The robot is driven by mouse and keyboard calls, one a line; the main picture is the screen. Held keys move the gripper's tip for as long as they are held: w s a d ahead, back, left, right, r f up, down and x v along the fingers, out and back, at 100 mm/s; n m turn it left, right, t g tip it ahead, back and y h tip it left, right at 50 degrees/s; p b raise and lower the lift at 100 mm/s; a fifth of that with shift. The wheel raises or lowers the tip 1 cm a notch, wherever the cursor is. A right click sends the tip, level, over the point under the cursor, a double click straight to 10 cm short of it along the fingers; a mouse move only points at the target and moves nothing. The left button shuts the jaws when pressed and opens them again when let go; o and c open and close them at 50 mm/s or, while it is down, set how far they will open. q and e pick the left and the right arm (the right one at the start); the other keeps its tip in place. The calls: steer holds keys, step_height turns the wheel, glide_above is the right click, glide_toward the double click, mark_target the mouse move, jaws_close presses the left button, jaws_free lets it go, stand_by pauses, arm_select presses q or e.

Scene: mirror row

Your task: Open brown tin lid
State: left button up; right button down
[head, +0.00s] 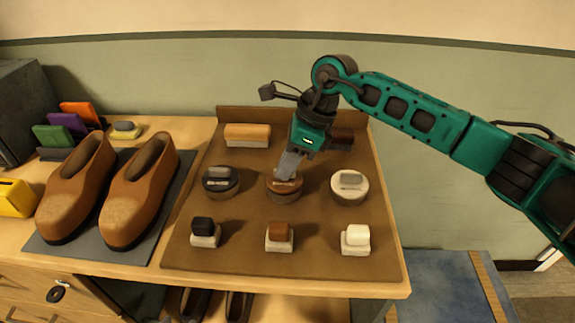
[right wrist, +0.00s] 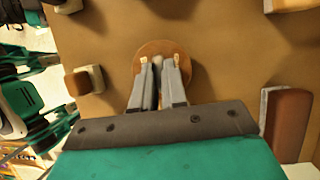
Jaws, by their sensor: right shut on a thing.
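The brown tin (head: 284,197) stands in the middle of the brown board, between the black tin and the white tin. Its round brown lid (right wrist: 163,47) shows under the fingers in the right wrist view and appears seated on the tin. My right gripper (head: 285,177) reaches down onto the lid from above. Its grey fingers (right wrist: 160,66) are closed on the grip at the lid's middle, which they mostly hide. My left gripper is not in view.
The black tin (head: 220,182) and white tin (head: 349,188) stand close on either side. Several small blocks with coloured tops, such as the brown-topped one (head: 279,237), stand in front. Brushes (head: 247,135) lie at the back. Brown shoes (head: 140,195) stand on a grey mat at left.

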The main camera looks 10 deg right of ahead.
steer(key=shift+w+d+r+m+g+y+b, duration=0.15)
steer(key=shift+w+g+b, duration=0.2)
steer(key=shift+g, duration=0.25)
steer(key=shift+w+a+r+m+g+y+b, duration=0.15)
steer(key=shift+w+g+b, duration=0.2)
steer(key=shift+g, duration=0.25)
steer(key=shift+w+d+r+g+b, duration=0.15)
steer(key=shift+w+g+b, duration=0.2)
steer(key=shift+g+b, duration=0.6)
steer(key=shift+w+m+y+b, duration=0.15)
steer(key=shift+m+y+b, duration=0.15)
steer(key=shift+b, duration=0.35)
steer(key=shift+r+g+b, duration=0.1)
steer(key=shift+g+b, duration=0.3)
steer(key=shift+g, duration=0.05)
steer(key=shift+w+d, duration=0.1)
steer(key=shift+w, duration=0.05)
steer(key=shift+r+b, duration=0.1)
steer(key=shift+b, duration=0.2)
steer(key=c, duration=1.2)
jaws_free()
steer(key=shift+o, duration=0.2)
